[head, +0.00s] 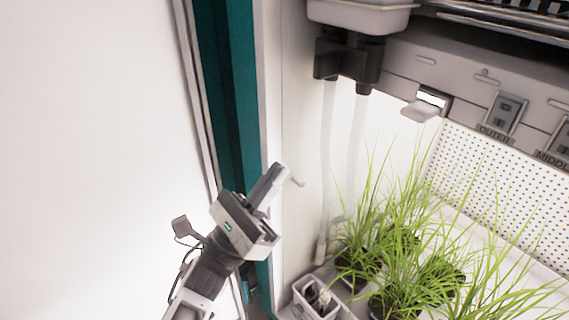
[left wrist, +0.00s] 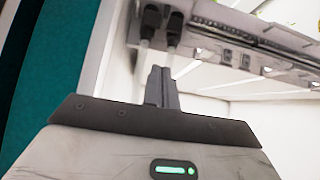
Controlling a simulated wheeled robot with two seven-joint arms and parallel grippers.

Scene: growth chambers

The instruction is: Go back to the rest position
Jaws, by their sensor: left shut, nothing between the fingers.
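My left gripper (head: 268,186) is raised at the chamber's left door edge, in the lower middle of the head view. Its fingers are together and hold nothing. In the left wrist view the closed fingers (left wrist: 160,88) point up toward the chamber's interior, below the dark fittings. A teal door-frame strip (head: 228,90) runs just behind the gripper in the head view. My right gripper does not show in either view.
Several potted grassy plants (head: 400,240) stand at the lower right, with a small white container (head: 316,298) beside them. Dark fittings (head: 348,62) with hanging tubes are above. A panel with switches (head: 503,112) is at the right. A plain white surface (head: 90,140) fills the left.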

